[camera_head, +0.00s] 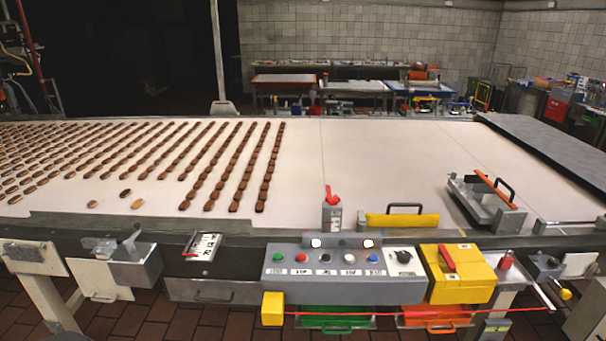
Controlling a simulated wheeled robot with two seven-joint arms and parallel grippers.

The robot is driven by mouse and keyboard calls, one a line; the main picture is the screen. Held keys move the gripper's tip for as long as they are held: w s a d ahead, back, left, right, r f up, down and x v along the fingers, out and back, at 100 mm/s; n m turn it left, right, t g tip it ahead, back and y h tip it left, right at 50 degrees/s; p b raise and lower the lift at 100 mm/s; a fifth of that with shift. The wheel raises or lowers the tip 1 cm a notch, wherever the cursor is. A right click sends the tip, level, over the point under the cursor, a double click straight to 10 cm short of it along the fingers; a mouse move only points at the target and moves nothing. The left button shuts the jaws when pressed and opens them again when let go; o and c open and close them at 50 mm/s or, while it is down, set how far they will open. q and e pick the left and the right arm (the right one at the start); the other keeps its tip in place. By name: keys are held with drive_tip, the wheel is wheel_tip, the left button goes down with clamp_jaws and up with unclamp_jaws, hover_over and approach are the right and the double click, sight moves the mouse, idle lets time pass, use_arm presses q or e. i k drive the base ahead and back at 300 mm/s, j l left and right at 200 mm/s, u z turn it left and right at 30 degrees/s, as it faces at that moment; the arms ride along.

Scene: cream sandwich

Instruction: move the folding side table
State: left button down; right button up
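No thing in view is clearly a folding side table. Two candidates show: a pale flap (33,259) on a light leg at the lower left of the conveyor, and a flat dark grey panel (560,140) along its right end. I cannot tell whether either one is the folding side table. Neither of my grippers is in view.
A wide white conveyor (350,160) with rows of brown biscuits crosses the scene. A control box (340,285) with coloured buttons and a yellow box (458,275) jut from its front. Work tables (355,86) stand behind. Brown tiled floor (180,322) shows in front.

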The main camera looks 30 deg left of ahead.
sight(93, 278)
drive_tip(key=u, duration=2.45)
